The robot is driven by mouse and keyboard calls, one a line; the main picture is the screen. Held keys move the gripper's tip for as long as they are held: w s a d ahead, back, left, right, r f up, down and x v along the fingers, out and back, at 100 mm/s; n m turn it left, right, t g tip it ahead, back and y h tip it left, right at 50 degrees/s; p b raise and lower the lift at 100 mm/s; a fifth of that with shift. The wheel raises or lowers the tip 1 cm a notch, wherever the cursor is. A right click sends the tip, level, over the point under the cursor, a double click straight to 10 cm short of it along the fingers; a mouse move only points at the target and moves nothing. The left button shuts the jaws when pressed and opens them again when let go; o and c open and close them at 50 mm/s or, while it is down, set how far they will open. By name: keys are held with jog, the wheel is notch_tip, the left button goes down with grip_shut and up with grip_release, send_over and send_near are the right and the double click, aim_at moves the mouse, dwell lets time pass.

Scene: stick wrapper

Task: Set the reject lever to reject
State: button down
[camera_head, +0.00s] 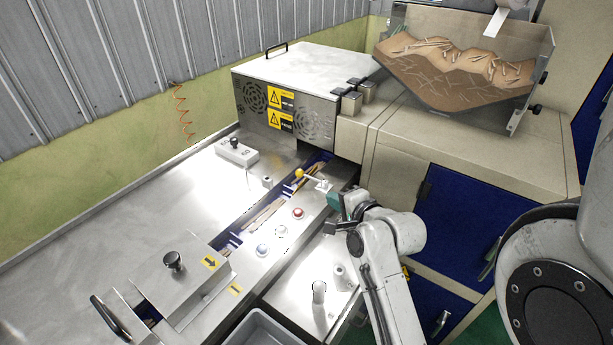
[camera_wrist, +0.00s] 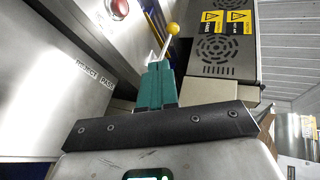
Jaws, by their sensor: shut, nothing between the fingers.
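The reject lever (camera_head: 299,173) has a yellow ball knob on a thin rod. In the head view it leans left from its mount, out over the edge of the product channel. In the wrist view the yellow knob (camera_wrist: 173,28) shows just beyond my fingertips. My gripper (camera_head: 333,197) has teal fingers, closed together and empty, just right of and in front of the lever mount. In the wrist view the fingers (camera_wrist: 157,68) hide the lower part of the lever. Whether they touch it I cannot tell.
Red (camera_head: 298,212) and blue (camera_head: 262,249) buttons sit on the panel left of my gripper. A vented metal housing (camera_head: 300,85) stands behind the lever. A hopper of sticks (camera_head: 455,75) is at the upper right. A grey bin (camera_head: 258,330) is at the front.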

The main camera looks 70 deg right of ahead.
jog(key=shift+w, duration=0.1)
jog(key=p, duration=0.2)
send_near(302, 176)
jog(key=w+f, duration=0.1)
jog(key=w+d+f, duration=0.1)
jog(key=f, duration=0.1)
jog(key=shift+d, duration=0.2)
jog(key=shift+w+d+r+p, duration=0.3)
jog(key=shift+w+d+p, duration=0.25)
jog(key=shift+w+d, duration=0.5)
jog(key=shift+w, duration=0.3)
jog(key=shift+w+f, duration=0.1)
jog(key=shift+w, duration=0.1)
jog(key=shift+m+h+b, duration=0.3)
jog(key=shift+b, duration=0.1)
